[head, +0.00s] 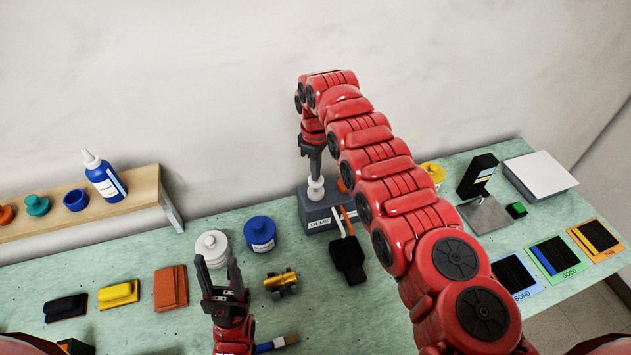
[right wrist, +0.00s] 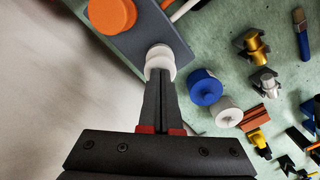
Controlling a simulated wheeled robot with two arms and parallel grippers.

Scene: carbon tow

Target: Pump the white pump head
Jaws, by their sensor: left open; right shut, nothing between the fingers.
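The white pump head (head: 315,188) stands on a grey box labelled GLUE (head: 319,224) by the wall. It also shows in the right wrist view (right wrist: 159,55). My right gripper (head: 315,174) points down right above it, shut with nothing between its fingers. In the right wrist view its fingertips (right wrist: 160,76) overlap the near side of the white head; whether they touch it I cannot tell. My left gripper (head: 217,270) is open and empty, low over the table, left of the brass part.
An orange knob (right wrist: 112,15) sits beside the white head on the same box. White (head: 211,247) and blue (head: 260,234) round containers stand left of it. A brass part (head: 281,282) lies close to my left gripper. A wooden shelf (head: 150,183) holds a blue bottle (head: 104,180).

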